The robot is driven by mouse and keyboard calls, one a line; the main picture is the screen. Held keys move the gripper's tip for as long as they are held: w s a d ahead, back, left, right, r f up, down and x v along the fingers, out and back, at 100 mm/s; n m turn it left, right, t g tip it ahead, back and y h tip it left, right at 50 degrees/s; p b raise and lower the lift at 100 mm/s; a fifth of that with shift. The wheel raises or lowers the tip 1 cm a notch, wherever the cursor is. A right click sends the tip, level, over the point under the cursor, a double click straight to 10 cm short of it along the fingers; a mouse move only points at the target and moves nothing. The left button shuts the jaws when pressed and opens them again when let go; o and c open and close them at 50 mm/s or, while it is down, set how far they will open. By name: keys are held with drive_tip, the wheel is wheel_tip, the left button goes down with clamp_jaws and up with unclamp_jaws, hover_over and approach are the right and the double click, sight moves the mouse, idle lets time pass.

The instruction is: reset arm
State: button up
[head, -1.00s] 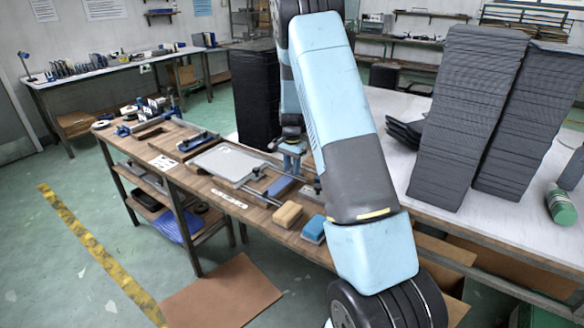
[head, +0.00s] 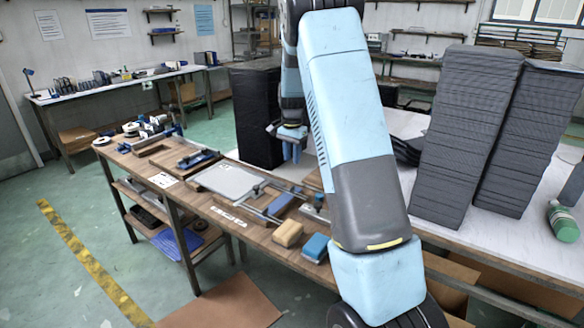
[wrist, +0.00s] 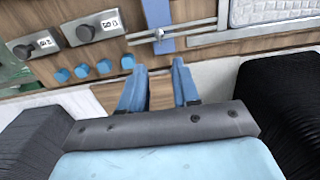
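My gripper (head: 291,151) hangs above the back edge of the wooden workbench (head: 262,232), beside a black panel stack (head: 257,118). In the wrist view, its two blue fingers (wrist: 158,88) are spread apart with nothing between them. My light-blue arm crosses the middle of the head view and hides part of the bench. A flat grey panel (head: 228,181) lies on the bench; its edge also shows at the upper right of the wrist view (wrist: 268,9).
Dark stacks flank the gripper in the wrist view (wrist: 290,110). A tan block (head: 288,233) and blue block (head: 316,247) sit at the bench front. Floor at left is open.

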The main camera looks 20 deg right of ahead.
drive_tip(key=shift+r, duration=0.7)
drive_tip(key=s+a+r+n+t, duration=0.1)
drive_tip(key=s+a+r+n, duration=0.2)
drive_tip(key=s+r, duration=0.5)
drive_tip(key=s+a+r+n+t, duration=0.2)
drive_tip(key=s+a+r, duration=0.1)
drive_tip(key=s+r, duration=0.55)
drive_tip(key=s+a+r+n+t, duration=0.1)
drive_tip(key=s+a+n, duration=0.1)
drive_tip(key=s, duration=0.9)
drive_tip(key=s+a+r+n+t, duration=0.1)
drive_tip(key=s+n, duration=0.3)
drive_tip(key=s, duration=0.8)
drive_tip(key=shift+s+a+t, duration=0.3)
drive_tip(key=shift+a, duration=0.5)
